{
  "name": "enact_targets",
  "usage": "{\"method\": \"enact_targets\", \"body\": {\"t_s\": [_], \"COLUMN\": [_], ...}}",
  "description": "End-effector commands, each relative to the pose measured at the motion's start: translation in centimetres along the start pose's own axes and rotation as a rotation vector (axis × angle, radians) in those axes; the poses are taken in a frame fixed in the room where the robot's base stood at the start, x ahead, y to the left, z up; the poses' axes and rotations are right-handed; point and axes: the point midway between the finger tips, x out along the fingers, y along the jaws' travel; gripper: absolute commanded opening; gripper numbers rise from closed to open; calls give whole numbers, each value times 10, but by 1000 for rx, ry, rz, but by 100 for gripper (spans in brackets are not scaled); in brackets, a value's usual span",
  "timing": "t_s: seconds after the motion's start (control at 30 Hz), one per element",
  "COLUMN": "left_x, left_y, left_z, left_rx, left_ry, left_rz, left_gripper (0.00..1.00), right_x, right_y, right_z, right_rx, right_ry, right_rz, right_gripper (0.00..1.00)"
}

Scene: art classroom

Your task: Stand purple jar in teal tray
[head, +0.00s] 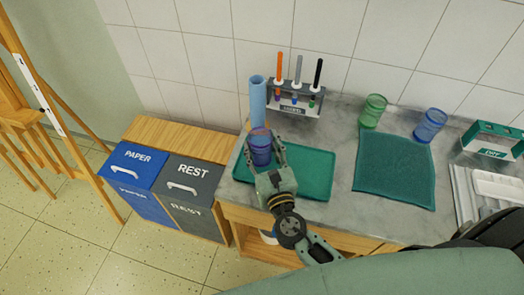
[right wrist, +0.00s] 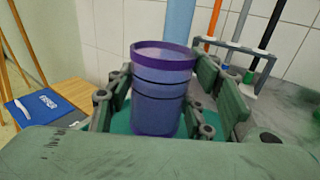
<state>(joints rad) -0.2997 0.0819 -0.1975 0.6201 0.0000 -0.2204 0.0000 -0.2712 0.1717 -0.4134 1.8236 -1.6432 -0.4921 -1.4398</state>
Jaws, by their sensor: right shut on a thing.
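The purple jar (head: 260,150) is see-through with a darker purple rim. My right gripper (head: 265,158) is shut on it and holds it upright over the left part of the teal tray (head: 312,172). In the right wrist view the jar (right wrist: 161,95) stands between the two fingers of the right gripper (right wrist: 165,100), with teal tray surface behind and below. I cannot tell whether the jar's base touches the tray. The tray lies flat on the grey counter, and the jar and gripper cover its left part. My left gripper is not in view.
A light blue cylinder (head: 257,98) stands close behind the jar. A rack (head: 294,104) with orange, grey and black tools is behind the tray. Right are a teal cloth (head: 394,172), a green jar (head: 373,110) and a blue jar (head: 430,125). Bins (head: 190,190) stand left.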

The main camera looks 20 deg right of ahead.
Motion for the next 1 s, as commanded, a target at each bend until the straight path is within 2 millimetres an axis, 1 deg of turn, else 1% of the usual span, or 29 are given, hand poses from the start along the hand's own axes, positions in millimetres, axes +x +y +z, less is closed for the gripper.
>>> {"method": "enact_targets", "body": {"t_s": [0.03,0.1,0.33,0.43,0.47,0.63,0.67,0.7,1.0], "left_x": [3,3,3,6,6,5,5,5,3], "left_y": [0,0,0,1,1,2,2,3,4], "left_z": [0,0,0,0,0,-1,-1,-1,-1], "left_rx": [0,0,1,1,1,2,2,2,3], "left_ry": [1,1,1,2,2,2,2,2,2], "left_rz": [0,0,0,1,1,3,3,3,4], "left_gripper": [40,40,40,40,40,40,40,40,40], "right_x": [1,0,0,0,0,0,0,0,0], "right_y": [0,0,0,0,0,0,0,0,0], "right_z": [-6,-8,-7,-11,-12,-11,-11,-11,-9], "right_rx": [-1,0,1,1,1,1,1,1,1], "right_ry": [-2,-3,-3,-3,-1,-1,-1,-1,-1], "right_rz": [0,0,0,0,0,0,0,0,0], "right_gripper": [22,22,22,22,49,64,66,67,67]}}
